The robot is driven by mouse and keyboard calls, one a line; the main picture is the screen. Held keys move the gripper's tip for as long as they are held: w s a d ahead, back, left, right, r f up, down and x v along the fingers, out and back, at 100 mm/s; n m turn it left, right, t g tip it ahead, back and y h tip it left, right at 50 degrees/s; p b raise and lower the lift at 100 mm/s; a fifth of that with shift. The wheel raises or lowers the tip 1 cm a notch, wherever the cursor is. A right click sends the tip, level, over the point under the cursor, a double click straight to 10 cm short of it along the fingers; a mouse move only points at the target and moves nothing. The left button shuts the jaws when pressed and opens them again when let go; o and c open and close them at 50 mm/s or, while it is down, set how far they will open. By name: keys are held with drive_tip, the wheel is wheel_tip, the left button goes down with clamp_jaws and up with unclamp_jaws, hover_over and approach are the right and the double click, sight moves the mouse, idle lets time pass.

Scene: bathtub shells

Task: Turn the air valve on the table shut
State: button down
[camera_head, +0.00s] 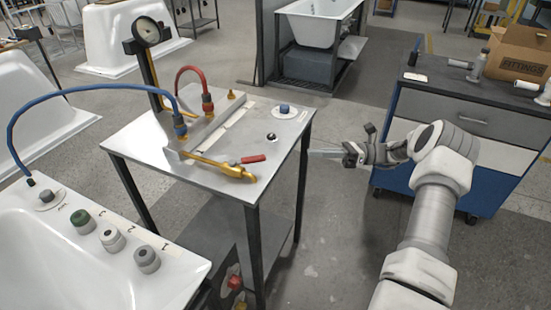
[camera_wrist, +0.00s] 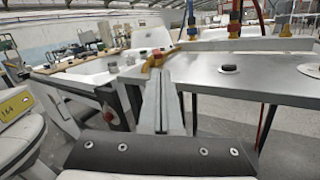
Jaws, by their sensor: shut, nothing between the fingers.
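The air valve is a brass-yellow fitting (camera_head: 237,172) near the front edge of the metal table (camera_head: 140,143). Its red lever (camera_head: 253,159) points out to the right, at an angle across the yellow pipe. My gripper (camera_head: 312,153) is shut and empty, beyond the table's right edge and apart from the valve. In the wrist view my shut fingers (camera_wrist: 160,74) point at the table, and the yellow valve (camera_wrist: 158,60) shows just past their tips. The red lever is too small there to judge its angle.
A gauge (camera_head: 147,31), a blue hose (camera_head: 75,92) and a red hose (camera_head: 191,70) rise above the table. A blue knob (camera_head: 284,108) sits behind the valve. A blue cart (camera_head: 470,130) stands right. A white tub (camera_head: 95,260) is front left. Floor between table and cart is clear.

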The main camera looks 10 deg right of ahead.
drive_tip(key=s+a+m+t+h+p, duration=0.4)
drive_tip(key=s+m, duration=0.3)
drive_tip(key=m, duration=0.4)
drive_tip(key=s+a+m+t+h+p, duration=0.2)
drive_tip(key=s+a+m+t+p, duration=0.35)
drive_tip(key=m, duration=0.65)
approach(252, 162)
drive_tip(key=shift+t, duration=0.35)
drive_tip(key=a, duration=0.4)
drive_tip(key=shift+s+a+f+b, duration=0.1)
drive_tip(key=shift+s+f+b, duration=0.1)
drive_tip(key=shift+s+b, duration=0.15)
drive_tip(key=w, duration=0.3)
drive_tip(key=shift+w+a, duration=0.15)
drive_tip(key=shift+w, duration=0.6)
